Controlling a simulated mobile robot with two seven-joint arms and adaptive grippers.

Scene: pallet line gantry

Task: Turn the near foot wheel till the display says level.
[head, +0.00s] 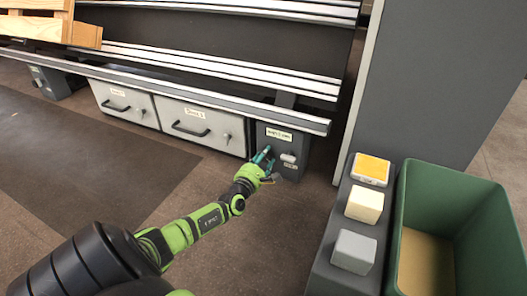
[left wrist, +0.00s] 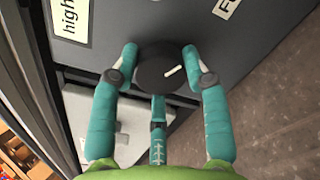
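The near foot is a dark grey block (head: 294,142) under the right end of the rail. Its small pale display (head: 278,135) is on the upper face. In the left wrist view the display (left wrist: 70,18) is cut off by the frame; its readable part begins "high". The foot wheel (left wrist: 158,74) is a round black knob with a white mark pointing up and right. My left gripper (head: 266,161) is at the foot's front. My right gripper is out of view.
Two pale drawers (head: 200,124) with black handles are left of the foot. Another foot (head: 53,82) is at the far left. A green bin (head: 452,182) and a dark stand with several blocks (head: 364,204) are at the right. The floor in front is clear.

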